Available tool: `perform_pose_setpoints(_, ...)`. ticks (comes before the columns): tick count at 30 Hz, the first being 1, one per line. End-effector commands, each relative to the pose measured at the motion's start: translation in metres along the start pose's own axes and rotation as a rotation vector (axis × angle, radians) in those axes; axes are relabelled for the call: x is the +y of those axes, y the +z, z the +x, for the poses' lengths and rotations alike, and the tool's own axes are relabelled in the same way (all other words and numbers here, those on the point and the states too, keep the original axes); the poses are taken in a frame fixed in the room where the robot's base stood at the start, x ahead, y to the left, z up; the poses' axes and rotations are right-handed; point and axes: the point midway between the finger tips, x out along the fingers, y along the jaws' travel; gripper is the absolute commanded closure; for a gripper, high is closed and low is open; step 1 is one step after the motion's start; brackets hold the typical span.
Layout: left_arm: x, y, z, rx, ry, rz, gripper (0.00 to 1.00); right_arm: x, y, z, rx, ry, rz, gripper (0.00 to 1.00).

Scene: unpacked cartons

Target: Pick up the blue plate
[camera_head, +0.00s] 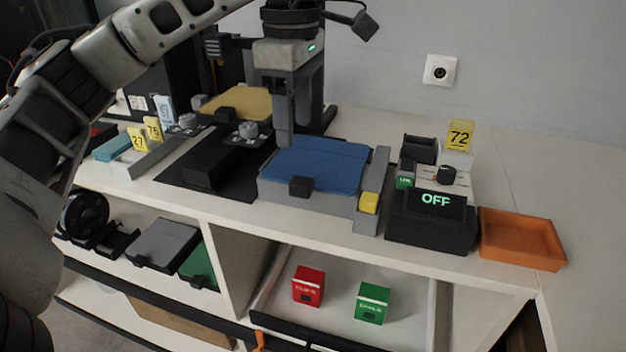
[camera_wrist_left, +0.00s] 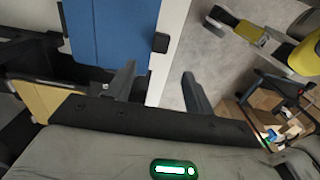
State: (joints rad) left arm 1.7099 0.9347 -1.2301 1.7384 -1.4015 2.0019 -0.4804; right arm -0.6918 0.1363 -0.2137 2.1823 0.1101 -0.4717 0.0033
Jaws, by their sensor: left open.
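The blue plate (camera_head: 322,165) lies flat on a light grey stand on the counter, with a small black block (camera_head: 301,187) at its front edge. The plate also shows at the top of the left wrist view (camera_wrist_left: 108,32), with the black block (camera_wrist_left: 160,43) at its right edge. My left gripper (camera_head: 300,135) reaches down over the plate's back edge in the head view. Its two fingers (camera_wrist_left: 160,85) are apart with nothing between them in the wrist view. Whether a fingertip touches the plate is unclear. My right gripper is not in view.
A yellow plate (camera_head: 236,104) lies behind and left of the blue one. A yellow block (camera_head: 369,203), a black box reading OFF (camera_head: 432,228) and an orange tray (camera_head: 521,238) stand to the right. A drawer below holds a red box (camera_head: 308,286) and a green box (camera_head: 372,303).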

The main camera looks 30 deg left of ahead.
Motion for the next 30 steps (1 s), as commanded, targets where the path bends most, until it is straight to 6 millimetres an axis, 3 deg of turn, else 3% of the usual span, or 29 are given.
perform_pose_setpoints(3, 0.000, 0.000, 0.024, 0.000, -0.001, -0.001, 0.47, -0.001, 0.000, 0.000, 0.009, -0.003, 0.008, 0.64)
perform_pose_setpoints(13, 0.000, 0.002, 0.051, 0.001, -0.001, 0.000, 0.47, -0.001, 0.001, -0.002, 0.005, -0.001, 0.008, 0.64)
perform_pose_setpoints(21, 0.000, 0.007, 0.088, -0.001, -0.001, -0.001, 0.47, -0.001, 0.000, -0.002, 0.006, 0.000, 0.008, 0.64)
perform_pose_setpoints(30, 0.000, 0.007, 0.094, -0.002, 0.001, -0.001, 0.47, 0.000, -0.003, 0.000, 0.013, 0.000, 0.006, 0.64)
